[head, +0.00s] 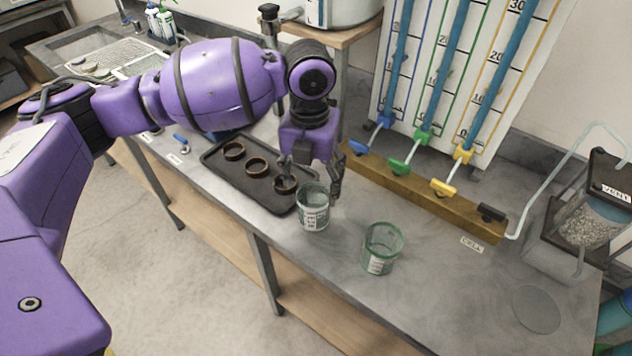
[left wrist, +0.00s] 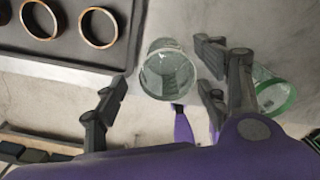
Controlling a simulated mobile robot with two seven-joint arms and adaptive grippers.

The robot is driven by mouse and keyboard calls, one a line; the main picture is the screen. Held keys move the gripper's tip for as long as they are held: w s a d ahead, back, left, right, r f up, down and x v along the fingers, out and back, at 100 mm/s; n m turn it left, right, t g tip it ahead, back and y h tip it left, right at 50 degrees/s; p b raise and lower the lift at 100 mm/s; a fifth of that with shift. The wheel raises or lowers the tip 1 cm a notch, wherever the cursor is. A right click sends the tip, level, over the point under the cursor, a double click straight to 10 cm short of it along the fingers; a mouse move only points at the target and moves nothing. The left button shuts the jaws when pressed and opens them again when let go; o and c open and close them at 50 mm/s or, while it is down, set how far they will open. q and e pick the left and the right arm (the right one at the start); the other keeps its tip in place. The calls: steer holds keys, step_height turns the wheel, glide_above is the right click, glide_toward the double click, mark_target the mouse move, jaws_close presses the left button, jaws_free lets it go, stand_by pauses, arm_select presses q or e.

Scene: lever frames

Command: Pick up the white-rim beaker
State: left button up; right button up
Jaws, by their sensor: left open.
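The white-rim beaker (head: 313,213) is clear glass with a printed label and stands upright on the grey bench. My left gripper (head: 311,182) is above and around the far side of its rim, fingers apart. In the left wrist view the beaker (left wrist: 168,72) shows between the two finger sides of the left gripper (left wrist: 160,92), with gaps on both sides, so it is not gripped. A green-rim beaker (head: 381,250) stands to the right; it also shows at the right of the left wrist view (left wrist: 272,92). My right gripper is not in view.
A black tray (head: 222,171) with three ring-shaped holders is just left of the beaker. A wooden bar (head: 420,190) with coloured valve levers runs behind, under a panel of tubes. A vented container (head: 590,220) stands at right. The bench front is clear.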

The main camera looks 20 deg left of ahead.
mark_target(311, 195)
arm_select(q)
step_height(311, 195, down, 3)
steer(key=shift+r, duration=0.2)
steer(key=shift+s+d+f, duration=0.15)
steer(key=shift+s+f, duration=0.15)
steer(key=shift+f, duration=0.25)
steer(key=f, duration=0.4)
steer(key=shift+s+d, duration=0.1)
steer(key=shift+s, duration=0.1)
steer(key=c, duration=1.1)
